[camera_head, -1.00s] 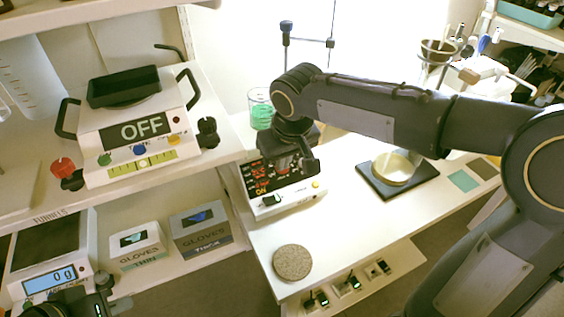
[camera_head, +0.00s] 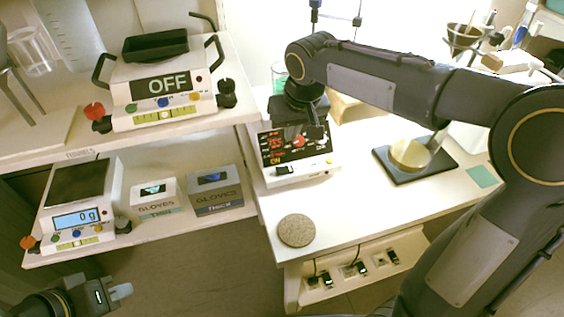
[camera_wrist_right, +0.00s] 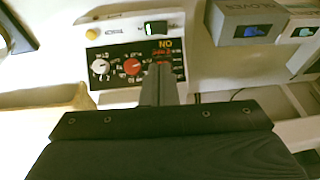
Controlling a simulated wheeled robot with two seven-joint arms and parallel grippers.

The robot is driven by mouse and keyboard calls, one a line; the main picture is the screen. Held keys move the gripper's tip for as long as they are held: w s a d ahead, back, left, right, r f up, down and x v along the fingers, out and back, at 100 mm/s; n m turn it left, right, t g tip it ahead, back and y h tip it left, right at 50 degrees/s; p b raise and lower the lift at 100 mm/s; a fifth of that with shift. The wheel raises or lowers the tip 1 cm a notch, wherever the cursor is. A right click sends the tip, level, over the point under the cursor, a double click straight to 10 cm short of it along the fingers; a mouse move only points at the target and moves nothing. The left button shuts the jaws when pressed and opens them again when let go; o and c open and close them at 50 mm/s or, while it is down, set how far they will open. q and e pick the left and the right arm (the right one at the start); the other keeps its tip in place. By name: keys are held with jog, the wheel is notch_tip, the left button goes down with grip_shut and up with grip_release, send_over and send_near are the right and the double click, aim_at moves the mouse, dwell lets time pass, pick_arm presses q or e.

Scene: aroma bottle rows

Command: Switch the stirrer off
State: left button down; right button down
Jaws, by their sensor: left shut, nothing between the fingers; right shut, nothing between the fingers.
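The stirrer (camera_head: 327,162) is a white device on the right table, with a dark front panel, red digits and an ON readout. Its rocker switch (camera_head: 284,170) is at the front edge; it also shows in the right wrist view (camera_wrist_right: 155,28), upside down, with a lit green strip. My right gripper (camera_head: 314,130) is shut and empty in front of the panel, hiding part of it. In the wrist view its fingers (camera_wrist_right: 161,72) overlap the red digits below the ON readout; contact cannot be told. My left gripper (camera_head: 122,291) is shut and empty at the lower left, away from the stirrer.
A beaker (camera_head: 278,72) of green liquid is partly hidden behind my right arm. A round cork mat (camera_head: 296,230) lies at the table's front. A bowl on a dark plate (camera_head: 440,168) stands to the right. A device reading OFF (camera_head: 163,84) and a scale (camera_head: 77,216) stand on the left shelves.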

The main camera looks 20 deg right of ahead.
jog(key=b, duration=0.2)
send_near(282, 171)
jog(key=x, duration=0.5)
jog(key=shift+w+f, duration=0.1)
jog(key=shift+w, duration=0.25)
jog(key=shift+a+f, duration=0.1)
jog(key=shift+f, duration=0.55)
